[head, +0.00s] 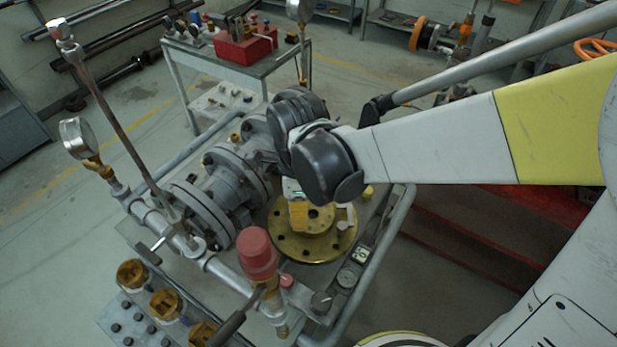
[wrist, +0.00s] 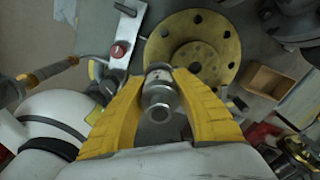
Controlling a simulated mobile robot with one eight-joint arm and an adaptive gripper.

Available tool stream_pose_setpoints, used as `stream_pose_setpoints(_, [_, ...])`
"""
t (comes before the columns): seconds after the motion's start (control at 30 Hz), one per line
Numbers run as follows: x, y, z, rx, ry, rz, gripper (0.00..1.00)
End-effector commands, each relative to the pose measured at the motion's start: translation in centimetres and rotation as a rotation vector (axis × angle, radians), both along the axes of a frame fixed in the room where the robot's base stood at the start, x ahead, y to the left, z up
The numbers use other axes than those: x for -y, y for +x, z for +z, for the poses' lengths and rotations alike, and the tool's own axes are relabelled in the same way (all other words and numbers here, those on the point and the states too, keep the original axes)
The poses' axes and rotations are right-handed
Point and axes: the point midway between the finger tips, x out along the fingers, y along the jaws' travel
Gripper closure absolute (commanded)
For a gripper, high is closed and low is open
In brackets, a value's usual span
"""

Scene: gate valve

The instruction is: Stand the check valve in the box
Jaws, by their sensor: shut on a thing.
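The check valve (wrist: 160,97) is a short silver cylinder with a round opening at its near end. In the wrist view my gripper (wrist: 160,76) has its yellow fingers shut on its two sides, above the bench. In the head view my gripper (head: 299,213) hangs over the brass flange, and I cannot make out the valve there. The box (wrist: 269,81) is a small open wooden box right of the flange in the wrist view, apart from my gripper. It looks empty. I cannot make it out in the head view.
The brass flange (head: 287,246) lies on the bench beneath my gripper. Grey flanged pipework (head: 212,192) and a red-capped fitting (head: 257,252) stand to the left. Gauges (head: 346,277) lie near the bench's front rail. A table with a red toolbox (head: 243,47) stands behind.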

Motion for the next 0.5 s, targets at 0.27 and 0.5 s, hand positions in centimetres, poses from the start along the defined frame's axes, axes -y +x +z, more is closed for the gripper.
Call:
stream_pose_setpoints(0.27, [-1.5, -2.8, 2.1, 0.0, 0.0, 0.001, 1.0])
stream_pose_setpoints(0.5, [-1.6, -3.1, 3.2, 0.0, 0.0, 0.0, 1.0])
